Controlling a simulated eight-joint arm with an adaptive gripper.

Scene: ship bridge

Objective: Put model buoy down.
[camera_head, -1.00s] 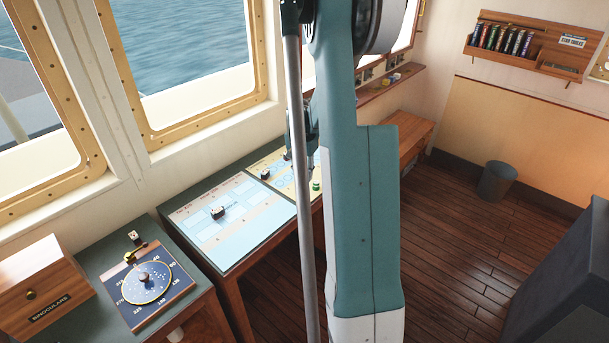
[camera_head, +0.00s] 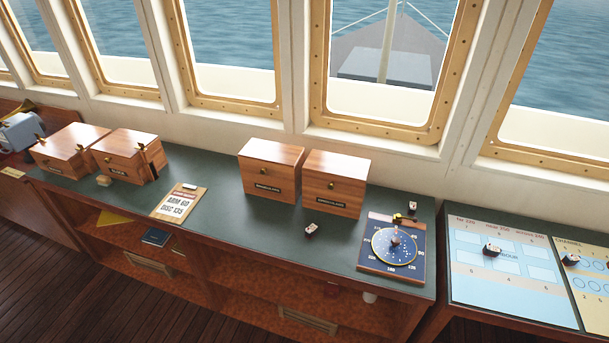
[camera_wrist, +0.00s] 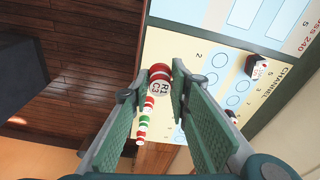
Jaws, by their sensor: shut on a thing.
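My gripper (camera_wrist: 157,84) shows in the wrist view and is shut on the model buoy (camera_wrist: 160,73). The buoy has red, white and green bands and a round pale tag reading "R1 C3". Its banded part trails down-left between the green finger pads. Behind it lies the yellow "CHANNEL" chart (camera_wrist: 210,62) with blue circles, on a dark-edged table. I cannot tell how high the buoy is above it. In the head view only part of this chart (camera_head: 588,287) shows, at the right edge. My gripper and the buoy are outside that view.
Small dark-and-white pieces stand on the yellow chart (camera_wrist: 257,67) and the blue chart (camera_head: 491,250). A blue compass board (camera_head: 380,262), wooden boxes (camera_head: 335,184) and a clipboard (camera_head: 178,203) are on the long green counter (camera_head: 226,207). Wooden floor shows left of the chart in the wrist view.

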